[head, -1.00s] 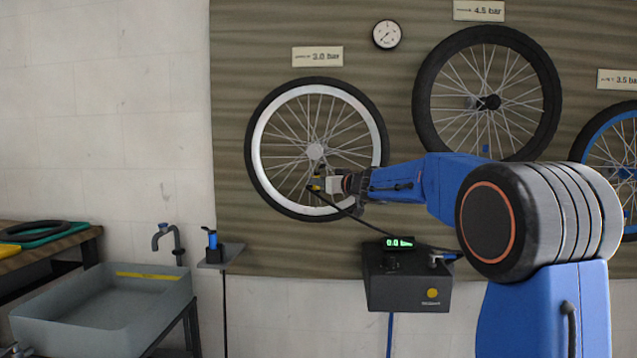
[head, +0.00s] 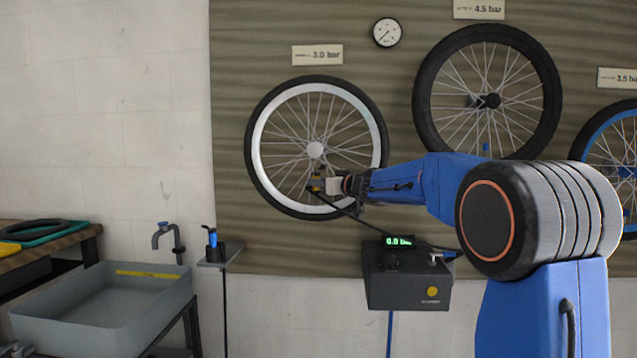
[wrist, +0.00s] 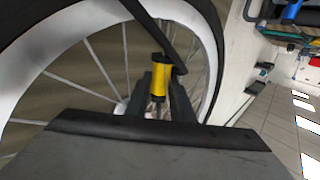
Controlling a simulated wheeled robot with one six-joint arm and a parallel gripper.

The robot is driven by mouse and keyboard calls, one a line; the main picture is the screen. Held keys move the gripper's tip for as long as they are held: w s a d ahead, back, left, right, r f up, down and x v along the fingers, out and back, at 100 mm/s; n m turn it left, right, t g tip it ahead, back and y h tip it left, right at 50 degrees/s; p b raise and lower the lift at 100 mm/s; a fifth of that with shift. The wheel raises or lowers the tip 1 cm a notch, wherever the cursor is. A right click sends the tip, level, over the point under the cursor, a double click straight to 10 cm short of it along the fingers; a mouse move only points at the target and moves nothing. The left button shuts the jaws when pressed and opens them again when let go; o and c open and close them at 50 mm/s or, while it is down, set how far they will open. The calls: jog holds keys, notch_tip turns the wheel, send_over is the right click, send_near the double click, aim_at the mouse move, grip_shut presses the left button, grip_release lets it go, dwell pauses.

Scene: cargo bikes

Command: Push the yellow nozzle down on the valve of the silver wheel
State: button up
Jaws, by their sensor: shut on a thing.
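The silver wheel (head: 262,132) hangs on the wall panel under the 3.0 bar sign, and its pale rim (wrist: 88,18) fills the left of the wrist view. My gripper (head: 322,184) is in front of the wheel's lower spokes, below the hub. It is shut on the yellow nozzle (wrist: 160,72), which sits upright between the fingers in the wrist view. A black hose (wrist: 150,28) runs from the nozzle. The valve is hidden, so I cannot tell whether the nozzle touches it.
A black pump box (head: 408,291) with a green 0.0 bar display stands below right of the wheel. A black-rimmed wheel (head: 427,105) and a blue wheel (head: 592,136) hang to the right. A grey sink (head: 85,315) and small stand (head: 218,258) are at left.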

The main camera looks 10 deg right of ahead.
jog(key=shift+f, duration=0.45)
dwell(0.9)
jog(key=o, duration=1.1)
jog(key=shift+o, duration=0.4)
jog(key=shift+s+d, duration=0.1)
jog(key=shift+s, duration=0.05)
jog(key=v, duration=0.9)
jog(key=shift+s+d, duration=0.15)
jog(key=shift+s, duration=0.15)
